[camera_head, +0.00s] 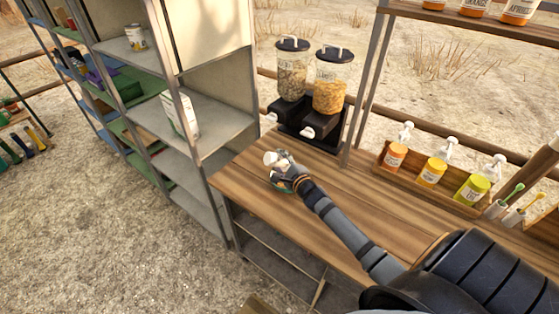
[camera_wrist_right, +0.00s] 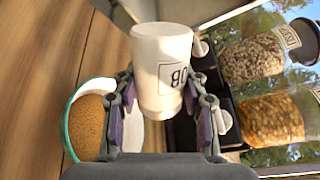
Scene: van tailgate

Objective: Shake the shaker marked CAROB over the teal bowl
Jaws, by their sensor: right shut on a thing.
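My right gripper (camera_head: 284,171) is shut on a white shaker (camera_head: 270,158) at the left end of the wooden counter. In the right wrist view the shaker (camera_wrist_right: 160,70) sits between both fingers (camera_wrist_right: 163,105). The teal bowl (camera_wrist_right: 66,132) is white inside and holds brown powder (camera_wrist_right: 88,125). It is partly hidden by a finger there, and mostly hidden under my gripper in the head view, where a bit of teal rim shows. My left gripper is out of view.
Two dispensers (camera_head: 291,75) (camera_head: 330,88) on a black stand are behind the gripper. A wooden rack (camera_head: 385,165) with orange, amber and yellow-green pump bottles stands at the right. A metal shelf (camera_head: 215,135) stands left. The counter's (camera_head: 240,175) front left is clear.

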